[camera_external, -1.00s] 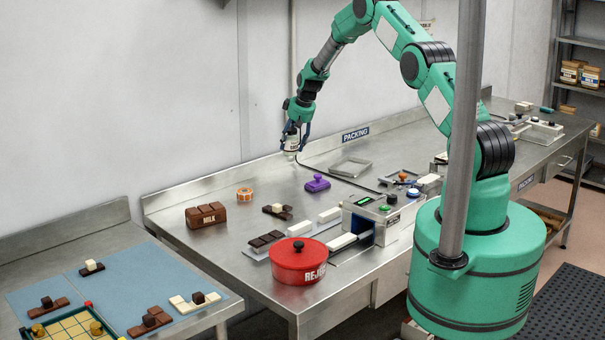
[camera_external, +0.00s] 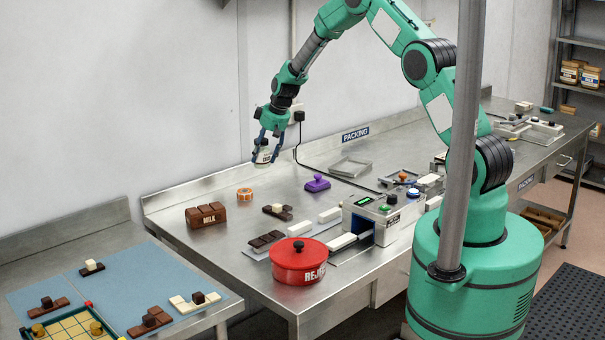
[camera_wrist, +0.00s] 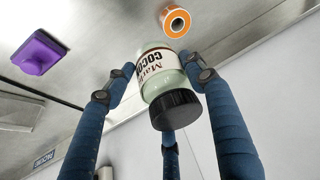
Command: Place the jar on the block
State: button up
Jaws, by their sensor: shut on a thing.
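My gripper (camera_external: 266,143) is shut on a jar (camera_external: 263,157) and holds it above the back of the steel table, near the wall. In the wrist view the jar (camera_wrist: 161,56) is pale green glass with a black lid and a white label reading "COCO", partly cut off. Three blue fingers surround it, and the lid points toward the wrist. A brown chocolate-like block (camera_external: 206,215) marked "MILK" rests at the left of the steel table. The jar is to the right of and behind this block, apart from it.
An orange tape roll (camera_external: 244,194) and a purple stamp-like thing (camera_external: 317,183) lie below the gripper's area. A red lidded pot (camera_external: 299,262) stands at the front edge. The table behind the MILK block is clear.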

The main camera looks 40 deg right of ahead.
jog(key=s+a+n+b, duration=0.1)
jog(key=s+a, duration=0.3)
jog(key=a, duration=0.3)
jog(key=s+a+n+y+b, duration=0.1)
jog(key=s+a, duration=0.3)
jog(key=a, duration=0.4)
jog(key=shift+s+n+b, duration=0.3)
jog(key=shift+s+b, duration=0.1)
jog(key=s+a, duration=0.3)
jog(key=s+a+n+b, duration=0.1)
jog(key=s+a, duration=0.2)
jog(key=s+a+n+b, duration=0.1)
jog(key=s+a, duration=0.2)
jog(key=s, duration=0.1)
jog(key=shift+a+f+g+y, duration=0.3)
jog(key=shift+a+f+g, duration=0.05)
jog(key=shift+a+g, duration=0.05)
jog(key=shift+c, duration=0.2)
jog(key=shift+w, duration=0.15)
jog(key=p, duration=0.1)
send_near(200, 207)
jog(key=shift+w+a, duration=0.3)
jog(key=shift+w, duration=0.45)
jog(key=shift+f, duration=1.75)
jog(key=shift+f, duration=0.15)
